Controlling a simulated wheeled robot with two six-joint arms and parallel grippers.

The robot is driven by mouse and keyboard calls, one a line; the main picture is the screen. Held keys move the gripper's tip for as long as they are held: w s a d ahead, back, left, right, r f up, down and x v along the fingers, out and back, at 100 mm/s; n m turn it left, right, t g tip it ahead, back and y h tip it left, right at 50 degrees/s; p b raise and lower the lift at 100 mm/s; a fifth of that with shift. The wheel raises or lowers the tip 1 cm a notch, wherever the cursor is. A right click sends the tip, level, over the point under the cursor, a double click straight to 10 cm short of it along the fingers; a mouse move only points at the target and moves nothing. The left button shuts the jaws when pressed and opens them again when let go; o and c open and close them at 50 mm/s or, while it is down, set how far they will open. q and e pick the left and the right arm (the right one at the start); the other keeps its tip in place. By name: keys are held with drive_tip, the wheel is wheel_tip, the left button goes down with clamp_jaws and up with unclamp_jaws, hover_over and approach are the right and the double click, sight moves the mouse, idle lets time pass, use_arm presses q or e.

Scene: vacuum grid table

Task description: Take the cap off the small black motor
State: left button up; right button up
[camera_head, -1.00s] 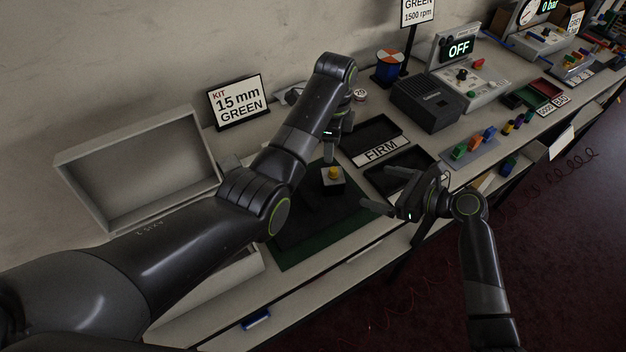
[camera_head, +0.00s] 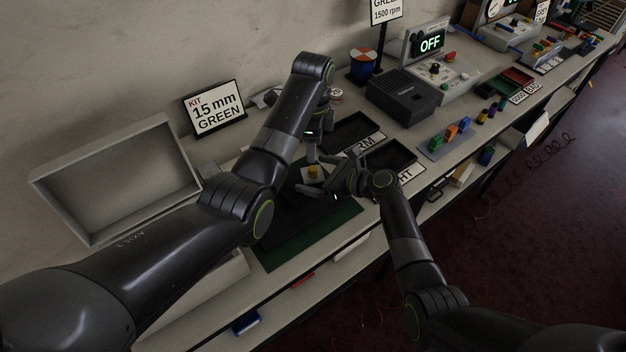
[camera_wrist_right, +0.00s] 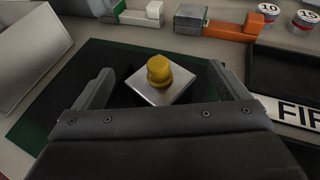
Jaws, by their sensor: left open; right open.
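The small black motor (camera_wrist_right: 168,97) stands on the dark green mat (camera_wrist_right: 45,117); in the right wrist view it shows a pale square top with a yellow cap (camera_wrist_right: 159,69) on it. In the head view the yellow cap (camera_head: 313,171) is partly crowded by both grippers. My right gripper (camera_wrist_right: 160,84) is open, its two fingers spread to either side of the motor, apart from the cap. My left gripper (camera_head: 312,148) is open just above and behind the cap in the head view. Whether either touches the motor cannot be told.
Black trays (camera_head: 352,131) with word signs lie right of the mat. An open grey box (camera_head: 120,180) stands at the left by the 15 mm GREEN sign (camera_head: 214,109). Weights (camera_wrist_right: 268,12) and an orange-and-grey piece (camera_wrist_right: 232,30) lie behind the motor. A dark machine (camera_head: 402,98) stands further right.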

sight(316, 174)
use_arm(q)
drive_tip(key=shift+a, duration=0.1)
use_arm(e)
drive_tip(key=shift+x, duration=1.05)
drive_tip(key=shift+w+a+f, duration=0.2)
drive_tip(key=shift+w+a, duration=0.1)
drive_tip(key=shift+a, duration=0.1)
